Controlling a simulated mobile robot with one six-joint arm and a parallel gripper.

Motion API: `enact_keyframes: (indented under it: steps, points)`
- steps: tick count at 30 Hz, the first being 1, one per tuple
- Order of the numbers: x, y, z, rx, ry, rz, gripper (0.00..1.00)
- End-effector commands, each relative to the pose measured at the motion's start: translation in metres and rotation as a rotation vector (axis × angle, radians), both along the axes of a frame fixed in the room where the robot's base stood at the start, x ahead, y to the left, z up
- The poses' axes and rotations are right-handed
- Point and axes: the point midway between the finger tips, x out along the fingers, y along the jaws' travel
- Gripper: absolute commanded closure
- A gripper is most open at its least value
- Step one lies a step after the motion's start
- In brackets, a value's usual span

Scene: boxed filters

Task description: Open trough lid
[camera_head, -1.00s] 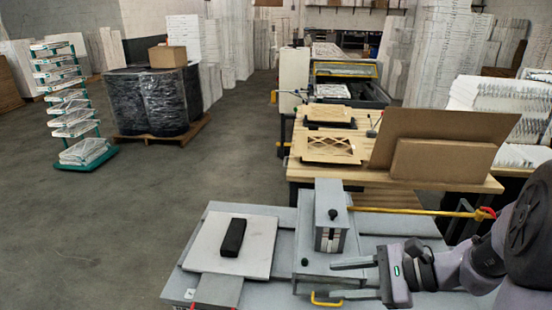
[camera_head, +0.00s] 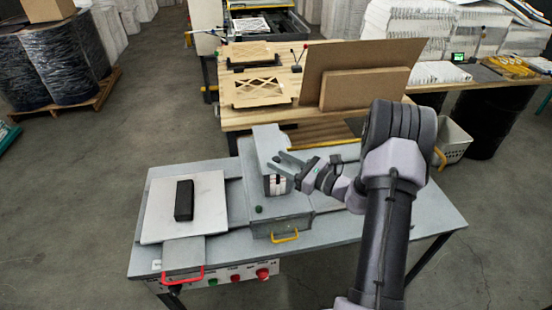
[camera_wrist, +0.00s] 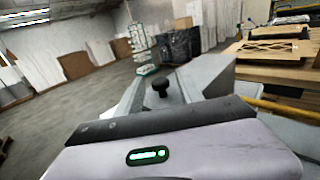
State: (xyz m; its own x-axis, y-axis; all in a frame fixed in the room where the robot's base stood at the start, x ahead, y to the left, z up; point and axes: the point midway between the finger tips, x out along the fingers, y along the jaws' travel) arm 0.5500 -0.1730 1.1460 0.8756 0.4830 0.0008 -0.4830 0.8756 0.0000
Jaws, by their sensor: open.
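A grey box-shaped trough unit (camera_head: 268,142) stands on the middle of the grey bench. A small black knob (camera_head: 276,158) sits on its top, which I take to be the lid; it lies flat and closed. My gripper (camera_head: 275,159) reaches in from the right at the height of the box top. Its two grey fingers are open, with the knob appearing between their tips. The wrist view shows the black knob (camera_wrist: 160,88) upright between the fingers, with a gap on either side. The gripper body hides the lower part of that view.
A pale plate (camera_head: 160,215) with a black block (camera_head: 184,200) lies at the bench's left. A yellow handle (camera_head: 285,237) and red handle (camera_head: 183,277) stick out in front. A wooden table (camera_head: 240,115) with cardboard panels (camera_head: 355,62) stands behind.

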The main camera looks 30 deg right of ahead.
Motion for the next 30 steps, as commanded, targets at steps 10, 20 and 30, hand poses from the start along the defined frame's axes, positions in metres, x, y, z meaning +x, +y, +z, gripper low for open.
enact_keyframes:
  steps: [10, 20, 30]
  points:
    - [0.017, 0.010, 0.000, 0.001, 0.000, 0.001, 0.56]
    - [0.017, 0.010, 0.000, 0.000, 0.001, 0.001, 0.97]
    - [0.017, 0.010, 0.000, 0.000, 0.001, 0.001, 1.00]
